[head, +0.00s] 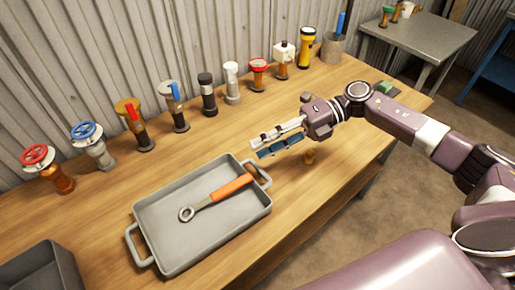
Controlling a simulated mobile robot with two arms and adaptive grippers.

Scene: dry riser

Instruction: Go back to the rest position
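My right gripper (262,147) hangs above the bench, beyond the upper right corner of the grey tray. Its two fingers point left and appear apart with a narrow gap, and nothing shows between them. My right arm reaches in from the right side of the head view. My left gripper and arm are not in view.
The wooden bench (95,205) holds a grey tray (160,258) with an orange-handled wrench (217,197). Valves, nozzles and a yellow torch (306,48) line the corrugated wall. A grey bin (62,262) sits lower left.

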